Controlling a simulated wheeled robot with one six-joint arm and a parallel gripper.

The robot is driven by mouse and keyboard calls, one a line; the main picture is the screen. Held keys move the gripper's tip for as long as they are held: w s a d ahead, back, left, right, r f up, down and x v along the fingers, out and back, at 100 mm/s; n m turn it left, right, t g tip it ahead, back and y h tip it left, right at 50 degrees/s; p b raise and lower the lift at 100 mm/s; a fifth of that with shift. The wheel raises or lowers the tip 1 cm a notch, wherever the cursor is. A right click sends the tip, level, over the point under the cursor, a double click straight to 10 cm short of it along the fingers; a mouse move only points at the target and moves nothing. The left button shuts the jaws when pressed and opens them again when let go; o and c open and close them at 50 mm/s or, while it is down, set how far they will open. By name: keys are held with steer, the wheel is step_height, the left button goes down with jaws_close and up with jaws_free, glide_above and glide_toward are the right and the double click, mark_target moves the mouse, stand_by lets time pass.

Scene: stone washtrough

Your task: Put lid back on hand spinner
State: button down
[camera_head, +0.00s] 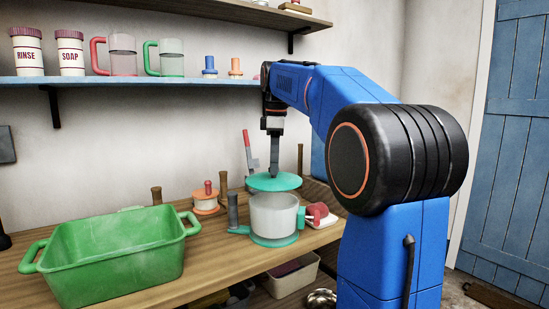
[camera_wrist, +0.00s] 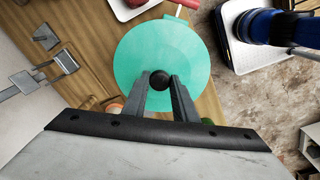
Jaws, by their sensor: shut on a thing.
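The lid (camera_head: 273,182) is a round teal disc, and in the wrist view (camera_wrist: 150,50) it fills the upper middle. My gripper (camera_head: 274,170) is shut on the lid's dark round knob (camera_wrist: 159,80). The lid is held about level over the hand spinner (camera_head: 273,214), a pale translucent tub with a teal base and a grey handle at its left. A thin gap seems to show between lid and tub rim. In the wrist view the lid hides the tub's opening, so I cannot tell exact centring.
A green basin (camera_head: 115,255) stands on the wooden bench at the left. A red-and-white brush (camera_head: 320,214) lies right of the spinner. An orange-and-white stopper-like item (camera_head: 206,198) stands behind. A blue shelf (camera_head: 130,83) with jars and mugs runs above.

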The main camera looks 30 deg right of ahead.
steer(key=shift+f, duration=1.8)
steer(key=shift+f, duration=0.15)
stand_by(1.0)
steer(key=c, duration=1.4)
jaws_free()
steer(key=shift+o, duration=0.9)
steer(key=o, duration=0.3)
steer(key=shift+o, duration=0.2)
steer(key=shift+r, duration=3.5)
